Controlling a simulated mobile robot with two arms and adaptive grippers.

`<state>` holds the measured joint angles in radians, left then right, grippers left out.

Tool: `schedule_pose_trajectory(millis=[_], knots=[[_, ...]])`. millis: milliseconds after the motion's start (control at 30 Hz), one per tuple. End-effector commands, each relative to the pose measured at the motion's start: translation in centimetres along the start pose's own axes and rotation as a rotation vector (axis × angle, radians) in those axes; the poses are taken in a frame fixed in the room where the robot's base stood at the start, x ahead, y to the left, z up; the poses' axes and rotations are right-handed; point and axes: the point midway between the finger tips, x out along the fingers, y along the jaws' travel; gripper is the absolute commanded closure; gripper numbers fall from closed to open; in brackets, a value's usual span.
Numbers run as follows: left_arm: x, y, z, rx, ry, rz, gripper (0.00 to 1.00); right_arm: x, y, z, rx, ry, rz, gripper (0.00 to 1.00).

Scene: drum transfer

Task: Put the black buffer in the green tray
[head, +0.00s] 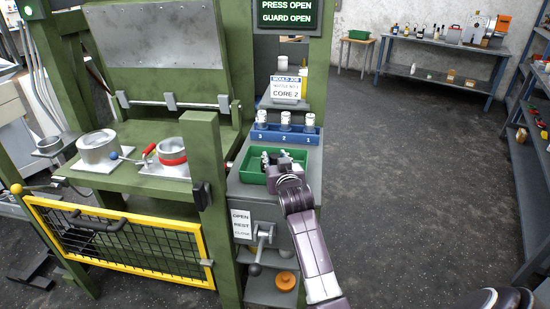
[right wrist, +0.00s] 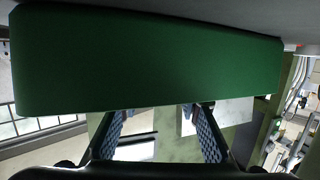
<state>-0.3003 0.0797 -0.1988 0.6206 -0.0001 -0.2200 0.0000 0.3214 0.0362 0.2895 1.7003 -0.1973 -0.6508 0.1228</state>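The green tray (head: 245,174) sits on top of the grey cabinet right of the press. My right gripper (head: 270,158) is over the tray, its dark fingers reaching into it. In the right wrist view, a broad green wall, which looks like the tray (right wrist: 150,60), fills the upper part. The two blue-padded fingers of my right gripper (right wrist: 158,118) stand wide apart there, with nothing seen between them; their tips are partly hidden by the green wall. I cannot make out the black buffer; dark shapes in the tray blend with the fingers. My left gripper is not in view.
A blue rack (head: 262,136) with white-capped pieces stands just behind the tray. A green press post (head: 215,200) rises close to its left. A metal cylinder (head: 98,148) and a red-banded pot (head: 172,158) sit on the press bed. The floor (head: 400,200) to the right is clear.

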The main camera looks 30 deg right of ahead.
Motion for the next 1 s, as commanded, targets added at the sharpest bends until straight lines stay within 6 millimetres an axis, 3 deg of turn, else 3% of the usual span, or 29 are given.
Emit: schedule_pose_trajectory(millis=[467,1000], knots=[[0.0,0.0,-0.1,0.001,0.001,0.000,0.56,-0.8,0.0,-0.1,0.000,-0.001,0.000,0.60],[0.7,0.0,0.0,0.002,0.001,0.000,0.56,-10.2,-0.1,-0.1,0.001,-0.001,-0.001,0.60]])
